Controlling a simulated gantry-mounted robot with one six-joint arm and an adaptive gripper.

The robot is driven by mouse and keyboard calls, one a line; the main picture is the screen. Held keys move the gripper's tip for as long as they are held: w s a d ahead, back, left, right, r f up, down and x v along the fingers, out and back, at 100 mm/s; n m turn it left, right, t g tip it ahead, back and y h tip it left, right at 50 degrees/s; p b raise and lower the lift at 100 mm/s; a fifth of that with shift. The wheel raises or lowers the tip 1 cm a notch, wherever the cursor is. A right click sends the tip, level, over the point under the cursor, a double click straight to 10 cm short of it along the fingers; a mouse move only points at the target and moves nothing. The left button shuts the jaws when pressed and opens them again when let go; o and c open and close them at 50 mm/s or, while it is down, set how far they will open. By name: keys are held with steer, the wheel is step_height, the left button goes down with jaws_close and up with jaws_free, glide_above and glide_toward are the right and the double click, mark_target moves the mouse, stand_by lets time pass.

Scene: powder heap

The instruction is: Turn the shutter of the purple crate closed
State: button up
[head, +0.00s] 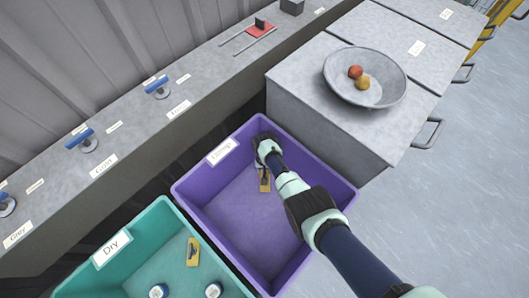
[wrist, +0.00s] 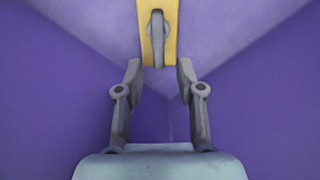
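The purple crate (head: 328,232) stands open at the centre of the head view, with a white label on its rim. Inside it is a yellow plate (head: 265,184) with a dark grey lever, which I take to be the shutter. In the wrist view the yellow plate (wrist: 145,52) is at top centre, and its grey lever (wrist: 158,30) lies lengthwise along it. My gripper (wrist: 159,72) is open and empty, its fingertips just short of the lever and on either side of its line. In the head view my gripper (head: 266,146) reaches into the crate and partly hides the plate.
A teal crate (head: 170,215) labelled Dry adjoins on the left, with its own yellow plate (head: 193,251). A grey cabinet (head: 310,105) bearing a bowl (head: 398,92) of two fruits stands behind right. A ledge (head: 135,120) with blue-handled valves runs along the wall.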

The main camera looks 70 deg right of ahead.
step_height(320, 180, up, 11)
steer(key=shift+f, duration=0.15)
steer(key=shift+s+a, duration=0.1)
stand_by(0.5)
